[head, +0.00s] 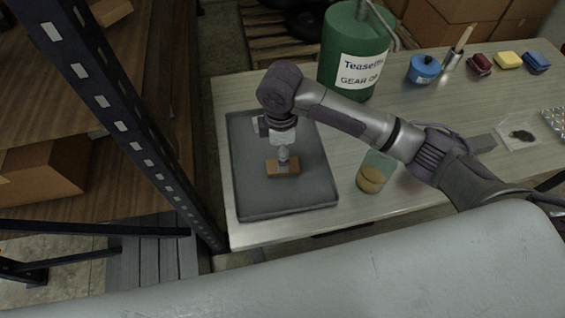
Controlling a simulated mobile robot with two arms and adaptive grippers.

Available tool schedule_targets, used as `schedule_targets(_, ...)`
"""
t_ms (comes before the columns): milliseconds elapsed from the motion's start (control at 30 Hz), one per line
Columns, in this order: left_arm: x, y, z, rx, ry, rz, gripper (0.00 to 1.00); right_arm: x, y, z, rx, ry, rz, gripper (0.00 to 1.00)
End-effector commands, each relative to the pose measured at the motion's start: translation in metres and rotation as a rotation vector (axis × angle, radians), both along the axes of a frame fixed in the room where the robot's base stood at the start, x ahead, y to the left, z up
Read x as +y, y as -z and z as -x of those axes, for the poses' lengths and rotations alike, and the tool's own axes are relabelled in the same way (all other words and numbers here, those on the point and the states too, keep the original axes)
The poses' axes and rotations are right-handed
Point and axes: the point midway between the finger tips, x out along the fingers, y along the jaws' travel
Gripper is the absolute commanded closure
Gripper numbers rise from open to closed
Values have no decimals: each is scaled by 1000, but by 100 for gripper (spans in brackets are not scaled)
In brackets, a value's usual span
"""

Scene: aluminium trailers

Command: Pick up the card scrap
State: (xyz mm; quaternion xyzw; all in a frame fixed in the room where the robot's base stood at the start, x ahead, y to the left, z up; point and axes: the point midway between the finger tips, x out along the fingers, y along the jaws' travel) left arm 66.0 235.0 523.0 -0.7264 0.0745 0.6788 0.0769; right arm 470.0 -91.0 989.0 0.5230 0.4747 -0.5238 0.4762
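A small brown rectangular piece, seemingly the card scrap (274,171), lies on or just above a dark grey tray (250,205) at the left end of the table. My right arm reaches in from the right, and its gripper (284,160) points down right over the scrap. The fingertips overlap the scrap's middle in the picture. They are too small to show whether they are open, shut or touching it. My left gripper is not in view.
A clear jar (371,179) with yellowish contents stands right of the tray, under my forearm. A green gear oil drum (350,50) stands behind. A blue can (424,70) and coloured blocks (508,60) are at the back right. A metal rack post (120,120) rises left of the table.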

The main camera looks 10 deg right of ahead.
Motion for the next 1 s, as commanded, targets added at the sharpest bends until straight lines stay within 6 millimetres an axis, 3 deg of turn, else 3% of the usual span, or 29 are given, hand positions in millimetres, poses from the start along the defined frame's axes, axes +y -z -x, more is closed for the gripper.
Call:
schedule_targets(167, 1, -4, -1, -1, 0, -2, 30, 0, 20, -1, 0, 1, 0, 19)
schedule_targets(433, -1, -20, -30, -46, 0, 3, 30, 5, 45, -7, 2, 2, 0, 19)
schedule_targets(633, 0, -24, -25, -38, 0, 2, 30, 6, 71, -9, -1, 1, -1, 19)
schedule_targets(900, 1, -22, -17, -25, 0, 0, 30, 6, 75, -9, -2, 0, -2, 19)
schedule_targets(1000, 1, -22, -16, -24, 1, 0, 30, 6, 75, -9, -2, 0, -2, 35)
